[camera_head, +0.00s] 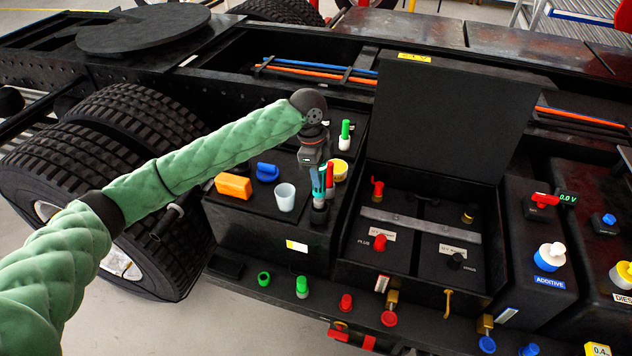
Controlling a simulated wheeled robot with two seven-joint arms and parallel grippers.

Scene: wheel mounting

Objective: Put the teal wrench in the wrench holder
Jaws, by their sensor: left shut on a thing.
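The teal wrench (316,182) stands roughly upright below my left gripper (321,168), which comes down from above and is shut on it. Its lower end is at a small dark holder (319,215) on top of the black box left of the open battery box. I cannot tell whether the wrench is inside the holder or just in front of or above it. A red-handled tool (329,176) stands close beside the wrench. The gripper hides part of both. My right gripper is not in view.
On the same box top are an orange block (233,186), a blue item (267,172), a pale cup (285,197), a yellow-ringed container (340,170) and a green-and-white bottle (345,135). The raised battery lid (440,115) stands to the right. Coloured caps line the lower ledge.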

